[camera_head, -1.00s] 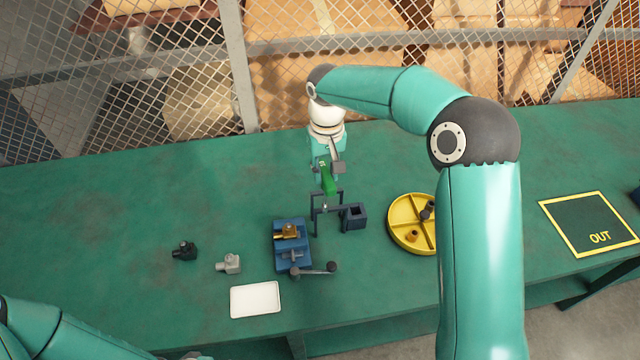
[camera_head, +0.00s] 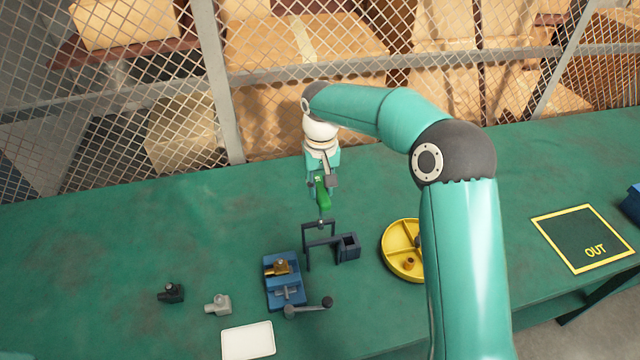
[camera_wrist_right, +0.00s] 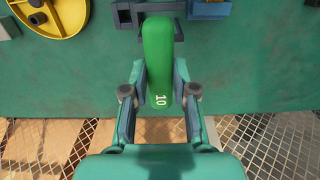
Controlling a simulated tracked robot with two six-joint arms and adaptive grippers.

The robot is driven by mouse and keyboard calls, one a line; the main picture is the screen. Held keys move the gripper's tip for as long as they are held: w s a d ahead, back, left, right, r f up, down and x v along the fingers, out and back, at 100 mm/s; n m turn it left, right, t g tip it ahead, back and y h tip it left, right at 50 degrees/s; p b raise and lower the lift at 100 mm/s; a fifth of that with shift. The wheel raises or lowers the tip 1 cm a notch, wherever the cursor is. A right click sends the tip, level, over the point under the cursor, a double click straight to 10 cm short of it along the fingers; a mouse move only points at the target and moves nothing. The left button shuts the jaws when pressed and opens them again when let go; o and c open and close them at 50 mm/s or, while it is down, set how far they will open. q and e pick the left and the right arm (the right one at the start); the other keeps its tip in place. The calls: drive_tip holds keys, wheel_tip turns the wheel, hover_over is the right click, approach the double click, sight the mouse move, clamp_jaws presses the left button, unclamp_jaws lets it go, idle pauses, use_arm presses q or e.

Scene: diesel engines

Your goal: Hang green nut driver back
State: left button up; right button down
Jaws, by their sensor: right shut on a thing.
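The green nut driver (camera_head: 322,192) is in my right gripper (camera_head: 321,181), its handle up and its shaft pointing down. My left gripper is out of view.
A blue vise (camera_head: 286,290) with a brass part stands left of the stand. A divided yellow tray (camera_head: 390,262) is at the right, partly behind my arm. Black (camera_head: 171,293) and grey (camera_head: 218,305) fittings and a white tray (camera_head: 248,341) lie at the left. A mesh fence (camera_head: 290,70) runs behind.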

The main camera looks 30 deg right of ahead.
drive_tip(key=b, duration=0.4)
hover_over(321, 221)
wheel_tip(321, 221, down, 6)
drive_tip(key=shift+w+r, duration=0.1)
drive_tip(key=shift+w, duration=0.05)
drive_tip(key=shift+d+f+b, duration=0.1)
drive_tip(key=shift+f+b, duration=2.15)
drive_tip(key=shift+f, duration=1)
drive_tip(key=shift+f+b, duration=0.45)
drive_tip(key=shift+f, duration=0.25)
drive_tip(key=shift+c, duration=2.4)
unclamp_jaws()
drive_tip(key=shift+r, duration=0.25)
drive_tip(key=shift+r+p, duration=1.4)
drive_tip(key=shift+r, duration=0.15)
